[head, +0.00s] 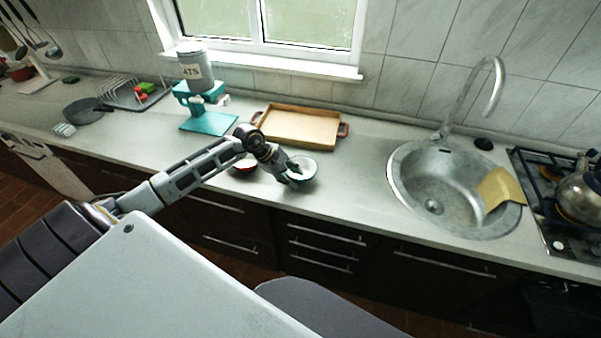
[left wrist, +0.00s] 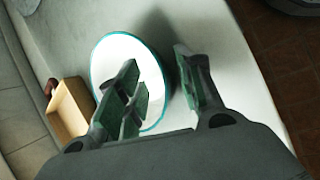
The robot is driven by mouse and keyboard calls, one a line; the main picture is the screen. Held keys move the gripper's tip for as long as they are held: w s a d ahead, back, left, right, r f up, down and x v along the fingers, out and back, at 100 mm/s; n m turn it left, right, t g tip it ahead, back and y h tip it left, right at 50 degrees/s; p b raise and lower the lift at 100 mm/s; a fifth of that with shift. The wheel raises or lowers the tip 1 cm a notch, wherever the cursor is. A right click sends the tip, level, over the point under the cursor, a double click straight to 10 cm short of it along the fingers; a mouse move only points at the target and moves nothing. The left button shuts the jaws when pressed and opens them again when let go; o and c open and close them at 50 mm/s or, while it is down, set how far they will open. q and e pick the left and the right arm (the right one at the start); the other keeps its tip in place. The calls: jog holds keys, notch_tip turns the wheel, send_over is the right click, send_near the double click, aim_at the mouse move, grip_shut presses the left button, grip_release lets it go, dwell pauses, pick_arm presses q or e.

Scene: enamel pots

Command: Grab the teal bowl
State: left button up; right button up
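The teal bowl (head: 305,169) stands near the counter's front edge, white inside with a teal rim; it also shows in the left wrist view (left wrist: 113,58). My left gripper (head: 291,178) is at the bowl's left side in the head view. In the left wrist view the gripper (left wrist: 157,68) is open, one finger over the bowl's inside and the other outside the rim, with the bowl's wall between them. A gap shows beside the outer finger; I cannot tell whether the inner finger touches the bowl. My right gripper is not in view.
A red bowl (head: 243,165) stands just left, partly hidden by my left arm. The sink (head: 440,190) is to the right, with clear counter between.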

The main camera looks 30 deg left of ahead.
pick_arm(q)
jog(key=shift+w+d+f, duration=0.15)
jog(key=shift+d+f, duration=0.05)
jog(key=shift+f, duration=0.15)
dwell(0.3)
grip_shut()
